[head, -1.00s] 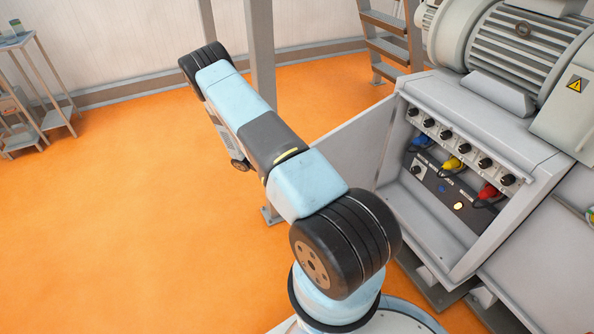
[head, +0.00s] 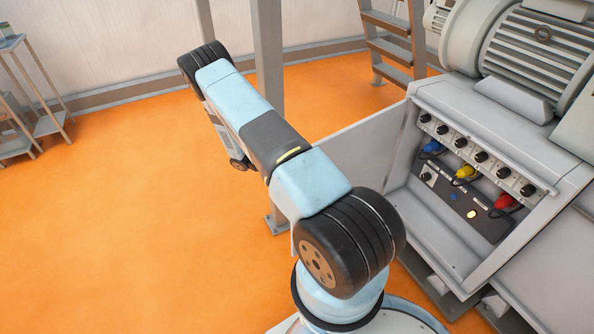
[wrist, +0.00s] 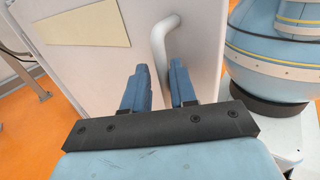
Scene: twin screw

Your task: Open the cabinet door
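The cabinet (head: 560,170) stands at the right in the head view, its front uncovered. Its grey door (head: 365,150) is swung out to the left, partly hidden behind my arm. In the wrist view the door (wrist: 85,65) fills the upper left and middle, with a pale bent bar handle (wrist: 160,42) on it. My gripper (wrist: 158,72) has its two blue fingers apart, with the lower part of the handle showing in the gap between them. I cannot tell whether either finger touches it. My gripper is hidden in the head view.
Inside the cabinet are a row of black knobs (head: 480,157) and blue, yellow and red plugs. A large motor (head: 535,50) sits on top. A grey post (head: 267,90) and steps (head: 390,45) stand behind. Orange floor (head: 110,220) is clear at the left.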

